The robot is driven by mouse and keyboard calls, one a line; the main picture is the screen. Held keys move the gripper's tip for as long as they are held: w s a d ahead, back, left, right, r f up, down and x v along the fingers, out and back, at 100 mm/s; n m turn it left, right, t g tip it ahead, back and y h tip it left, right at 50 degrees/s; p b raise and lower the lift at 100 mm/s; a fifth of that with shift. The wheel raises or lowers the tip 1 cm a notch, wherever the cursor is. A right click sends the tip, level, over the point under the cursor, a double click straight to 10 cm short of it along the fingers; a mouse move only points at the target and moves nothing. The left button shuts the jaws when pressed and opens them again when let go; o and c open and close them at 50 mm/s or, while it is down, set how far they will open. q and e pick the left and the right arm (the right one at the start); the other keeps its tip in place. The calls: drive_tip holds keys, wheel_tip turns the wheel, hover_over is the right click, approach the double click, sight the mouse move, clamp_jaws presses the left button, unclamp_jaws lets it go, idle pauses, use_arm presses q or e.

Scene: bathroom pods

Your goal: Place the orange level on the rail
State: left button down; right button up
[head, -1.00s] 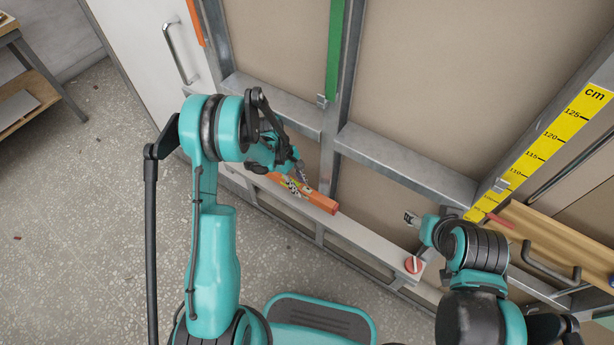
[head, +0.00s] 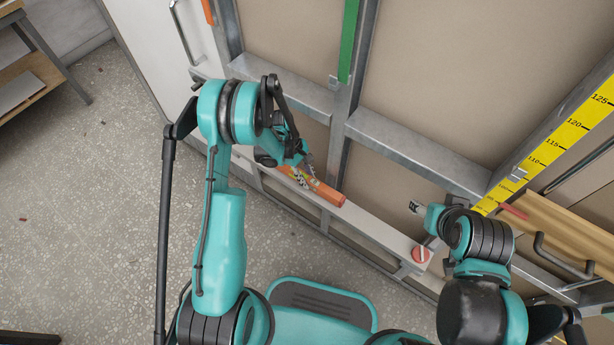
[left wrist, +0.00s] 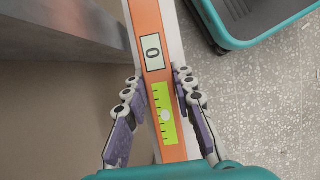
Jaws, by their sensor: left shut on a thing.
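The orange level (head: 328,192) lies lengthwise along the pale rail (head: 375,228) at the foot of the framed wall. My left gripper (head: 302,176) is shut on the level, partly hiding its left part in the head view. In the left wrist view the level (left wrist: 150,22) runs up between the gripper fingers (left wrist: 158,88), showing a "0" label and a yellow-green scale. A white strip of the rail shows along its edge. I cannot tell whether its underside touches the rail. My right gripper (head: 416,207) is near the wall, above the rail; its jaws are too small to read.
A red knob (head: 421,254) sits at the rail's right end. A yellow centimetre scale (head: 560,140) and a wooden piece (head: 560,227) are at the right. A green strip (head: 348,40) is on an upright post. Speckled floor (head: 90,220) is open at the left.

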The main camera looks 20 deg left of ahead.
sight(305, 176)
use_arm(q)
drive_tip(key=c, duration=1.3)
unclamp_jaws()
drive_tip(key=shift+o, duration=0.2)
drive_tip(key=shift+r, duration=0.3)
drive_tip(key=p+v, duration=0.1)
drive_tip(key=v, duration=0.1)
drive_tip(key=p+v, duration=0.1)
drive_tip(key=v, duration=0.1)
drive_tip(key=shift+w+a, duration=0.2)
drive_tip(key=shift+a, duration=0.25)
drive_tip(key=w+a, duration=0.1)
drive_tip(key=a, duration=0.2)
drive_tip(key=w+a+p, duration=0.1)
drive_tip(key=a, duration=0.2)
drive_tip(key=w+a+p, duration=0.1)
drive_tip(key=a, duration=0.3)
drive_tip(key=shift+w+f, duration=0.2)
drive_tip(key=shift+w, duration=0.1)
